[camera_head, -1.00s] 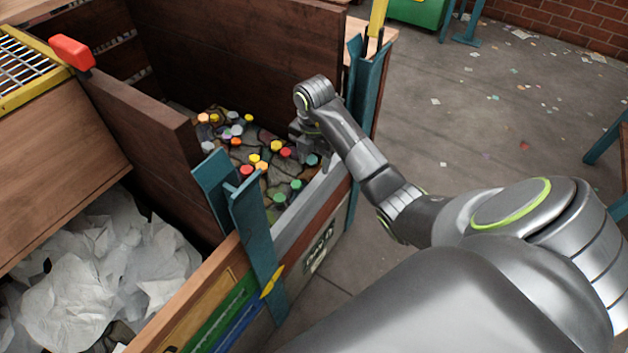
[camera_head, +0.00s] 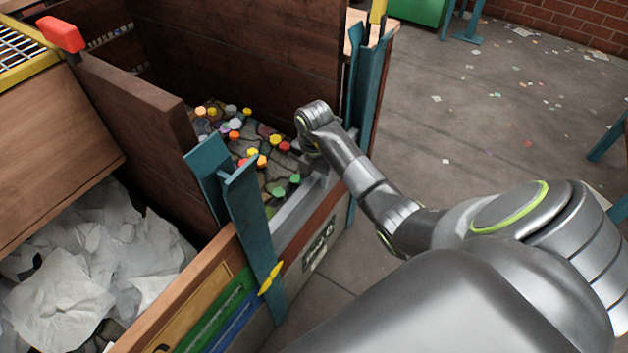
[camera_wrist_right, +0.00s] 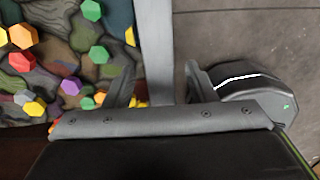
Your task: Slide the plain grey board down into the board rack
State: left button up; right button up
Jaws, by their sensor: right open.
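The plain grey board (camera_head: 292,218) shows as a pale strip along the front of the bottle-cap bin, between two teal uprights. I take these uprights, the left one (camera_head: 250,215) and the right one (camera_head: 368,85), as the board rack. How deep the board sits in it I cannot tell. My right gripper (camera_head: 318,172) is at the board's right part, by the right upright. In the right wrist view the board (camera_wrist_right: 153,45) runs between the two spread fingers (camera_wrist_right: 158,85), with gaps on both sides. The fingers are open. My left gripper is out of view.
Several coloured caps (camera_head: 235,125) lie in the bin behind the board. A dark wooden partition (camera_head: 135,130) divides it from crumpled white sheets (camera_head: 110,250) at left. A yellow clip (camera_head: 271,277) sits on the left upright.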

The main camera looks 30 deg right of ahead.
jog(key=shift+f, duration=0.65)
grip_shut()
jog(key=c, duration=0.7)
grip_release()
grip_shut()
jog(key=shift+w+r, duration=0.1)
jog(key=shift+r, duration=0.15)
